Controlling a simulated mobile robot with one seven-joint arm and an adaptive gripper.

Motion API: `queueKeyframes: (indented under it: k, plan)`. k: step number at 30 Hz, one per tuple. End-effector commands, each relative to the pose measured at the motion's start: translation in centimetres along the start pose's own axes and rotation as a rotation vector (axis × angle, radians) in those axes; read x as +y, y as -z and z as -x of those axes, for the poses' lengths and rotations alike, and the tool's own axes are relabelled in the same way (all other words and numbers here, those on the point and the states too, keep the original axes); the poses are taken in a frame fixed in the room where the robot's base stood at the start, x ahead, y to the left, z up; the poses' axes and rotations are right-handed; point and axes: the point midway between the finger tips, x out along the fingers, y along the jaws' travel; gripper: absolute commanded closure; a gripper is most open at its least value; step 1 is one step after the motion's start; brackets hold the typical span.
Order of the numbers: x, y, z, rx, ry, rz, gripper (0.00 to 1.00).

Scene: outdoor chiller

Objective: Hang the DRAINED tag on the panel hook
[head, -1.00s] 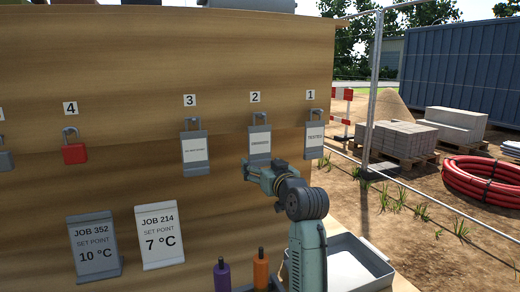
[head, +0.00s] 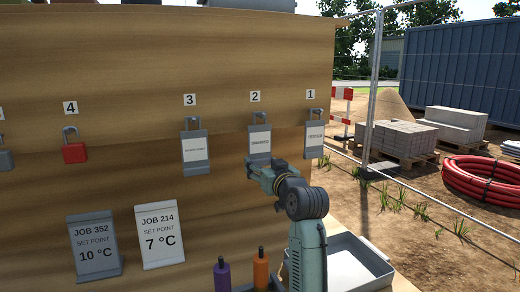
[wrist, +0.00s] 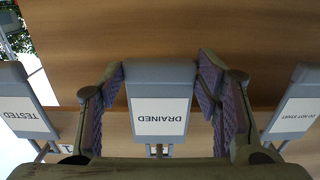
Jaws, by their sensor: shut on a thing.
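The DRAINED tag (head: 260,142), a grey plate with a white label, is at position 2 on the wooden board. My gripper (head: 257,163) is at its lower edge. In the wrist view, which shows the lettering upside down, the DRAINED tag (wrist: 160,117) lies between the two purple-padded fingers of my gripper (wrist: 161,80), which is shut on it. The tag's upper end still appears to be at its hook; my arm hides part of the contact in the head view. I cannot make out a separate panel hook.
The TESTED tag (head: 314,138) hangs close on the right and another grey tag (head: 194,156) on the left. A red padlock (head: 74,152) hangs at 4. Job cards (head: 160,235), an orange-handled tool (head: 261,270) and a grey tray (head: 350,268) are below.

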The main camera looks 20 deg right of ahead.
Motion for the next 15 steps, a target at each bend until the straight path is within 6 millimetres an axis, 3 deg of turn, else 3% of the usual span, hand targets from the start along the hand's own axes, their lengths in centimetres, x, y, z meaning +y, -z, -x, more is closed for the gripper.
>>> queueKeyframes:
  k: [6, 15]
  plan:
    - [0.01, -0.01, 0.0, 0.0, 0.0, 0.0, 1.0]
    - [-0.01, 0.4, 0.0, 0.0, 0.0, 0.0, 1.0]
